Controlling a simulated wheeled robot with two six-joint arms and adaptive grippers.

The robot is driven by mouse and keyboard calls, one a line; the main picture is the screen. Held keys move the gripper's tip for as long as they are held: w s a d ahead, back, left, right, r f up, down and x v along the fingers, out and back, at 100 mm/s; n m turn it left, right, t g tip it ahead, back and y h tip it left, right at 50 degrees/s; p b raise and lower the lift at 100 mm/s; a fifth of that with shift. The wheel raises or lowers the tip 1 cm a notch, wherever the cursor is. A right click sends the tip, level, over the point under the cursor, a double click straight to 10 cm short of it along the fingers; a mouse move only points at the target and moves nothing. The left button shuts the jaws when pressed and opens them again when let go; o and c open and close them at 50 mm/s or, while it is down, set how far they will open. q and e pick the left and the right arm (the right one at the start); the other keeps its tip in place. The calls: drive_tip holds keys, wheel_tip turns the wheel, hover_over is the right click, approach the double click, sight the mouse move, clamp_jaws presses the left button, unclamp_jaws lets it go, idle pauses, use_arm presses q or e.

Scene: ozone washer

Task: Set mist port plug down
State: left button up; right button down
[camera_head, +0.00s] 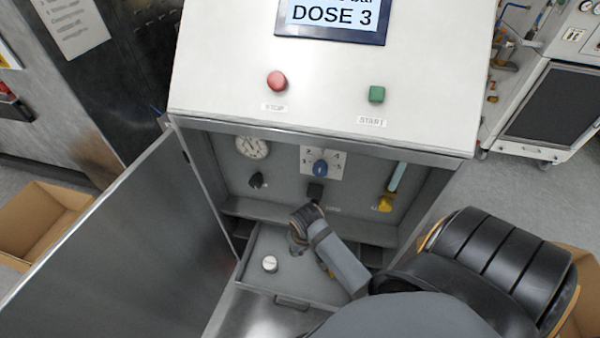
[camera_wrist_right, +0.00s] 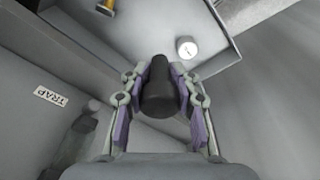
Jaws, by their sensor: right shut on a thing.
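My right gripper (camera_head: 301,222) reaches in from the lower right in the head view, in front of the cabinet's lower panel and above an open drawer (camera_head: 318,285). In the right wrist view its purple-padded fingers (camera_wrist_right: 160,82) are shut on a black cylindrical plug (camera_wrist_right: 160,92). My left gripper is not in view.
A white round cap (camera_head: 270,264) sits in the drawer; it also shows in the right wrist view (camera_wrist_right: 187,48). An open metal door (camera_head: 135,240) stands at left. Cardboard boxes stand on the floor.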

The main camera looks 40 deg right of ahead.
drive_tip(key=s+d+f+b, duration=0.2)
drive_tip(key=s+f+b, duration=0.2)
drive_tip(key=s+f, duration=0.65)
use_arm(q)
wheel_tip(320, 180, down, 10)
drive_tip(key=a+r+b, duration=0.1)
drive_tip(key=b, duration=0.3)
use_arm(e)
hover_over(294, 271)
drive_tip(key=s, duration=0.1)
wheel_tip(294, 271, down, 10)
drive_tip(key=shift+r, duration=0.2)
drive_tip(key=shift+w+f, duration=0.1)
drive_tip(key=shift+w, duration=0.05)
drive_tip(key=f+b, duration=0.1)
drive_tip(key=f, duration=0.2)
drive_tip(key=shift+w+f+b, duration=0.2)
drive_tip(key=shift+f+b, duration=0.15)
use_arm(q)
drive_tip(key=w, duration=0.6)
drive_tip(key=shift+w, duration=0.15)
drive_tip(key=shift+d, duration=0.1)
use_arm(e)
drive_tip(key=c, duration=1)
unclamp_jaws()
